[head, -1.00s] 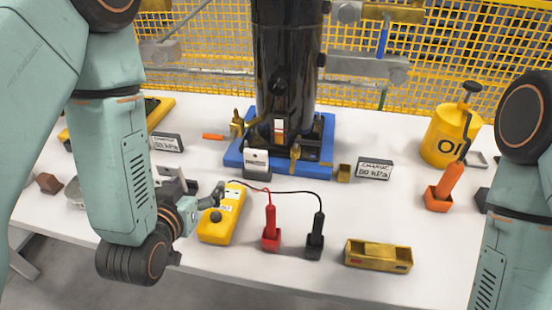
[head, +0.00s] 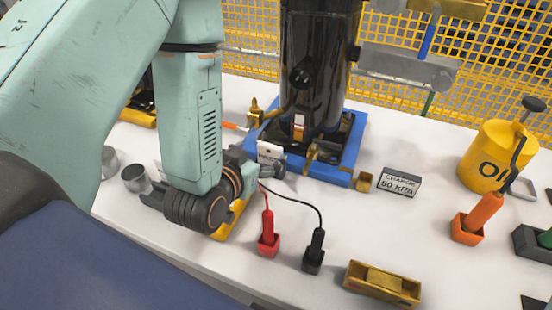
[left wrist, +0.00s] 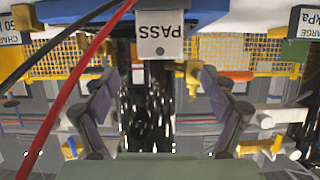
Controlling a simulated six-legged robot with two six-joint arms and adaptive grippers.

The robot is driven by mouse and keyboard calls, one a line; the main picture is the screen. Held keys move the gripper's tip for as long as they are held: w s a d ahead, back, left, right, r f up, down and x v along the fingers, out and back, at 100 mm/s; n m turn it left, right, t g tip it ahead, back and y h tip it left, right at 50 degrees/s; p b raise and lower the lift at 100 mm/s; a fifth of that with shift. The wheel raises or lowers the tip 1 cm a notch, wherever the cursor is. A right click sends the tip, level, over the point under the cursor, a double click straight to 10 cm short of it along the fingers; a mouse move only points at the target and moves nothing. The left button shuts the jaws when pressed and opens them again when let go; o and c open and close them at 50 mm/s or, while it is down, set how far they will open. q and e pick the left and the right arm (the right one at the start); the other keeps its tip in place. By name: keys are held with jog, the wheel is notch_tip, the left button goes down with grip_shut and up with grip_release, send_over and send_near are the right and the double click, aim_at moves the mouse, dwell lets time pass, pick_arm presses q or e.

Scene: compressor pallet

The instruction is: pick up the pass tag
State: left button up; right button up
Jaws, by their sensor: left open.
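The pass tag (head: 269,151) is a small white card standing at the front edge of the blue compressor base (head: 330,178). In the left wrist view the tag (left wrist: 160,36) shows upside down with the word PASS, at the top centre. My left gripper (head: 276,168) is close in front of the tag and partly covers its lower part in the head view. In the left wrist view its two fingers (left wrist: 160,80) are spread wide, with nothing between them; the tag lies beyond the tips. My right gripper is out of view.
A yellow meter (head: 232,218) is mostly hidden under my left wrist. Its red probe (head: 268,232) and black probe (head: 315,250) stand to the right, their leads crossing near my gripper. A charge sign (head: 399,183), brass block (head: 382,283) and oil can (head: 496,155) stand further right.

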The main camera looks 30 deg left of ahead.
aim_at(269, 148)
pick_arm(q)
jog(key=shift+w+f, duration=0.25)
jog(key=shift+w, duration=0.25)
jog(key=b+x, duration=0.1)
jog(key=x, duration=0.2)
jog(key=shift+w+a+f, duration=0.15)
jog(key=shift+w, duration=0.05)
jog(key=shift+w+f, duration=0.15)
jog(key=shift+w, duration=0.45)
jog(key=shift+c, duration=0.2)
